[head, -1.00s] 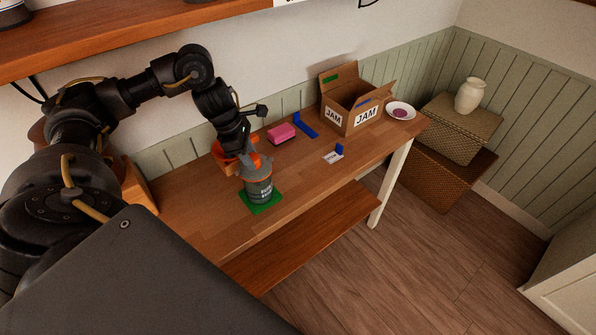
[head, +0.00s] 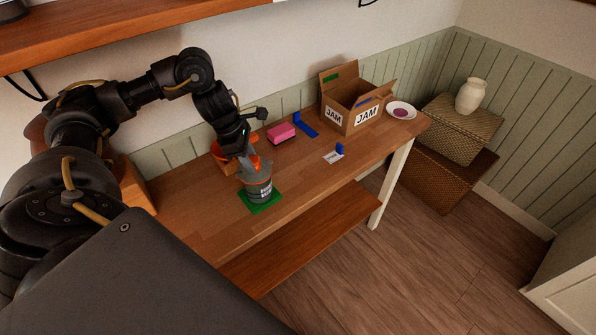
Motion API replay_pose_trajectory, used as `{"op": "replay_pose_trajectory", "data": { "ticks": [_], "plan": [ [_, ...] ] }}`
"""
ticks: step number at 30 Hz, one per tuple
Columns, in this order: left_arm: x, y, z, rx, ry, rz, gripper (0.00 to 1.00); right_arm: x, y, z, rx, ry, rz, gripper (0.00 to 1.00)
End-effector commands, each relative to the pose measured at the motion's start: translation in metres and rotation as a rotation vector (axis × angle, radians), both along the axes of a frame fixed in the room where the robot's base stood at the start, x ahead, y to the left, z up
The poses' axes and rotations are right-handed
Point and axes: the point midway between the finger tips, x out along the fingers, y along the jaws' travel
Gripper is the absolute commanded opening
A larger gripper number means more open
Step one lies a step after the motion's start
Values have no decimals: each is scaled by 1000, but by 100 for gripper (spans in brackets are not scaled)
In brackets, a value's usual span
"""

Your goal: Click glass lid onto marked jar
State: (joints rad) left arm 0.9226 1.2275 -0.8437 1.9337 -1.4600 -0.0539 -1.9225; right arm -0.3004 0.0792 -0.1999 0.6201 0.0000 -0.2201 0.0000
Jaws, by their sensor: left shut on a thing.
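The marked jar (head: 263,194), grey with a dark-lettered label, stands upright on a green mat (head: 272,206) near the table's front edge. My left gripper (head: 256,172) points down at the jar's top, shut on what seems to be the glass lid. The fingers hide most of the lid, so I cannot tell whether it is seated or just above the rim. An orange band shows at the jar's top. My right gripper is not in view.
An orange bowl-like thing (head: 221,150) is behind my left gripper. Further right on the table (head: 200,222) are a pink block (head: 281,133), blue pieces (head: 306,127), a small card (head: 333,156), an open JAM carton (head: 352,110) and a plate (head: 401,109). A shelf (head: 120,30) overhangs the left.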

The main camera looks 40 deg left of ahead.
Motion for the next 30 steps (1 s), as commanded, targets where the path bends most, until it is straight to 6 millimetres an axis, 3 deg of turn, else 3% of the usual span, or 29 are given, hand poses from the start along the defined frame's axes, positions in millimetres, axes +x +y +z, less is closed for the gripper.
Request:
{"op": "replay_pose_trajectory", "data": {
  "ticks": [4,5,11,16,20,30],
  "plan": [
    [0,0,-4,0,0,0,0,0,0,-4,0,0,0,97],
    [0,0,-4,0,0,0,34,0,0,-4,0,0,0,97],
    [0,0,-3,0,0,0,59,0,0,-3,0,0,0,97],
    [0,0,-3,0,0,0,59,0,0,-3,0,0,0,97],
    [0,0,-3,0,0,0,46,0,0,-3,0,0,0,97],
    [0,0,0,0,0,0,46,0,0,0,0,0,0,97]
  ]
}}
